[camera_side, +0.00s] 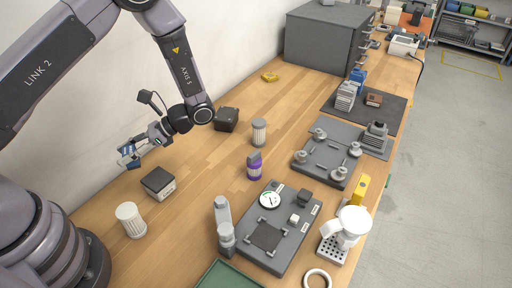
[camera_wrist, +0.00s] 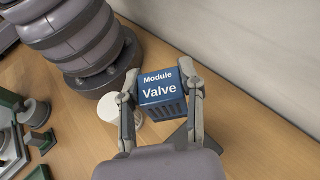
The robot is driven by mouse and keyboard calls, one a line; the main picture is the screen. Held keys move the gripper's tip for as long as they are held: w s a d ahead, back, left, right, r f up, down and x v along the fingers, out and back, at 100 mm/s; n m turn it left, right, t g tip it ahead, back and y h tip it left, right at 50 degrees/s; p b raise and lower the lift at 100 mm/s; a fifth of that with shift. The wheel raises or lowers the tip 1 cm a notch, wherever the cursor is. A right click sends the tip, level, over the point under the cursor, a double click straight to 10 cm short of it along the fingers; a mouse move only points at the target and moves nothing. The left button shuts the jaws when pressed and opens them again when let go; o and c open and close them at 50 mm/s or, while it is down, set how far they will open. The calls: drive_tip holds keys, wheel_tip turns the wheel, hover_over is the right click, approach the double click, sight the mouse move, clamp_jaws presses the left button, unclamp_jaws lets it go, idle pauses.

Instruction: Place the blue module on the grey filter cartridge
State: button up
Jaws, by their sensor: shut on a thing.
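My gripper (camera_side: 140,148) is raised above the left part of the bench, shut on the blue module (camera_side: 127,157). In the wrist view the module (camera_wrist: 162,95) sits between both fingers of my gripper (camera_wrist: 163,88), its face reading "Module Valve". A ribbed cylindrical cartridge with a grey top (camera_side: 259,132) stands upright mid-bench, well to the right of my gripper. A similar cartridge with a whiter top (camera_side: 130,220) stands at the front left, below my gripper; it appears in the wrist view (camera_wrist: 108,106), partly hidden by a finger.
Dark boxes (camera_side: 158,183) and (camera_side: 227,119) stand near my gripper. A purple bottle (camera_side: 254,167) stands just in front of the grey-topped cartridge. Bare wood lies left of the grey-topped cartridge.

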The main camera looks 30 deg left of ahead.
drive_tip(key=d+r+n+g+h, duration=0.1)
drive_tip(key=d+n+g+h, duration=0.1)
drive_tip(key=d+n+h, duration=1)
drive_tip(key=w+d+r+n+t+h, duration=0.2)
drive_tip(key=w+r+n+t+h, duration=0.1)
drive_tip(key=w+n+t+h, duration=0.45)
drive_tip(key=w+a+r+n+t+h, duration=0.15)
drive_tip(key=w+r+n+t, duration=0.35)
drive_tip(key=w+n+t, duration=0.65)
drive_tip(key=m+g, duration=0.1)
hover_over(262, 122)
drive_tip(key=s, duration=0.1)
drive_tip(key=f, duration=0.8)
drive_tip(key=shift+s+a+f, duration=0.15)
drive_tip(key=shift+a, duration=0.05)
drive_tip(key=shift+w+d+f+y, duration=0.1)
drive_tip(key=shift+w+f+y, duration=0.2)
drive_tip(key=shift+w+f, duration=0.3)
drive_tip(key=shift+f, duration=1.6)
